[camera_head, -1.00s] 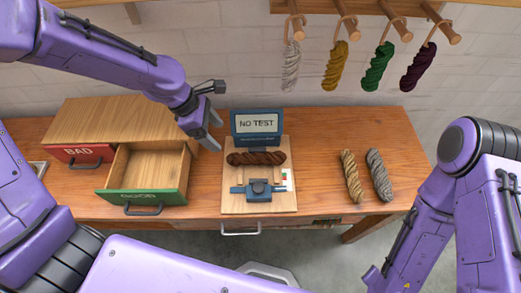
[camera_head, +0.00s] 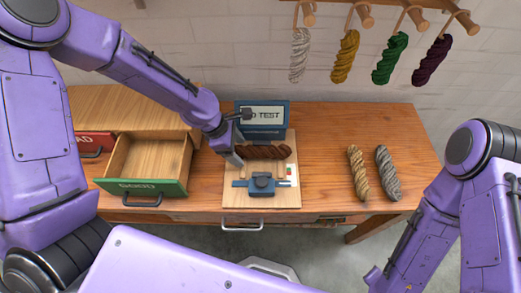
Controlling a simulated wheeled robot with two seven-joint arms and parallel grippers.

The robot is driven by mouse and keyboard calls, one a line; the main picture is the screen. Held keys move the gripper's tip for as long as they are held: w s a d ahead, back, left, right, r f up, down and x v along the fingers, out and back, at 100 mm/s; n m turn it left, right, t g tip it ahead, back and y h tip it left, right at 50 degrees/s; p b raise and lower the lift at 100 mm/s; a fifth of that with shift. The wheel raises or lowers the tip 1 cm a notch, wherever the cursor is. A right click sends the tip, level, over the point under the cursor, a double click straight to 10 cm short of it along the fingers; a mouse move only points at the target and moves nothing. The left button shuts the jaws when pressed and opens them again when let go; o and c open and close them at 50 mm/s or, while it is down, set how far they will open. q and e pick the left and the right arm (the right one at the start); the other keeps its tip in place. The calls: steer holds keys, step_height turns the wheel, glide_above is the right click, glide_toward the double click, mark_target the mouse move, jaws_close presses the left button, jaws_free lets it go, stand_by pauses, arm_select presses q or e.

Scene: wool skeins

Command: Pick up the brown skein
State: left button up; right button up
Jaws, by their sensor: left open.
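The brown skein (camera_head: 268,152) lies across a wooden test stand (camera_head: 285,200), behind a small blue clamp-like device (camera_head: 262,184). My left gripper (camera_head: 236,158) is open at the skein's left end, from above. It covers part of that end, and I cannot tell whether the fingers touch it. My right arm shows at the right edge, but its gripper is not visible.
A blue screen (camera_head: 263,112) partly reading "TEST" stands behind the skein. An open drawer marked GOOD (camera_head: 140,187) is to the left, with a BAD drawer (camera_head: 95,142) beside it. Tan (camera_head: 357,172) and grey (camera_head: 387,172) skeins lie right. Several skeins hang above.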

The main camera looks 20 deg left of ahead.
arm_select(q)
steer(key=shift+s+r, duration=0.1)
steer(key=shift+r, duration=0.05)
steer(key=c, duration=1.1)
